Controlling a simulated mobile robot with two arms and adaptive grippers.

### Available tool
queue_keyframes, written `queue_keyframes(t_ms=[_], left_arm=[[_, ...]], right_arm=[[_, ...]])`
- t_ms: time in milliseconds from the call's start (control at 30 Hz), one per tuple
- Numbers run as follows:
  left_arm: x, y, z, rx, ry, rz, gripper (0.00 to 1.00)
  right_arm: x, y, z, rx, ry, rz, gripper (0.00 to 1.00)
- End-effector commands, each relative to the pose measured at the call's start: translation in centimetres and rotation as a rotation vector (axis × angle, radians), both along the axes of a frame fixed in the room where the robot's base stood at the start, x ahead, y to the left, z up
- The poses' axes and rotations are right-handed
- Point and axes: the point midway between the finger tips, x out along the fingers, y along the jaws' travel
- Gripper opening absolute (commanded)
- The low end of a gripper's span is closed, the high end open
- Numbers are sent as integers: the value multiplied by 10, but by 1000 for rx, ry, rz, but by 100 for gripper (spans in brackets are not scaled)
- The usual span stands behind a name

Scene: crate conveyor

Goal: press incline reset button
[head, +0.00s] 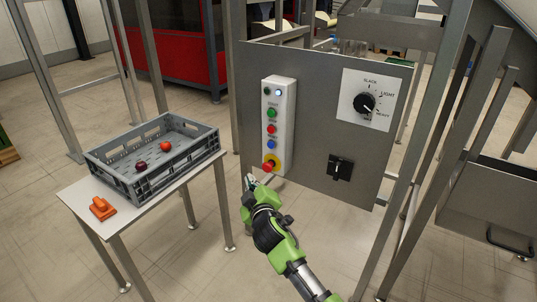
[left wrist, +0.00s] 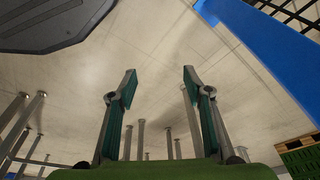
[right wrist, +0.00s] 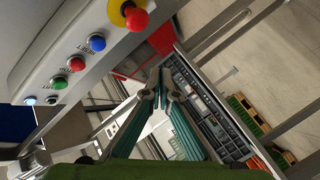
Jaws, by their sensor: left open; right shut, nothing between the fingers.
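A pale button box (head: 278,125) is mounted on the grey panel (head: 315,75). It carries a green button (head: 271,113), a red button (head: 271,129), a blue button (head: 271,145) and a red mushroom knob on yellow (head: 268,167) at the bottom. In the right wrist view, the lettering beside the blue button (right wrist: 96,42) seems to read RESET. My right gripper (head: 250,181) is shut and empty, just below and left of the box; its fingers also show in the right wrist view (right wrist: 160,88). My left gripper (left wrist: 159,76) is open and empty over the floor.
A grey crate (head: 112,176) holding red fruit stands on a small table (head: 87,205) at left, with an orange object (head: 102,208) beside it. The panel also carries a dial (head: 364,103) and a black switch (head: 340,168). Metal posts stand at right.

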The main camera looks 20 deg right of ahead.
Motion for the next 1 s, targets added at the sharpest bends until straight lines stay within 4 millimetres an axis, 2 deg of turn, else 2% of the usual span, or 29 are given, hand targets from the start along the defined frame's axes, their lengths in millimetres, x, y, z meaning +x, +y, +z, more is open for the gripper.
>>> queue_keyframes(t_ms=[100,200,300,733,1000], left_arm=[[2,0,6,-1,-9,1,46],[2,0,12,0,-10,2,46],[3,0,15,-1,-11,2,46],[3,0,16,-1,-12,2,46],[4,0,24,-2,-17,3,46]], right_arm=[[6,0,30,-20,-65,-7,0],[8,1,47,-29,-95,-10,0],[8,1,54,-34,-106,-12,0],[11,-3,54,-36,-106,-13,0],[30,-29,54,-37,-106,-14,0]])
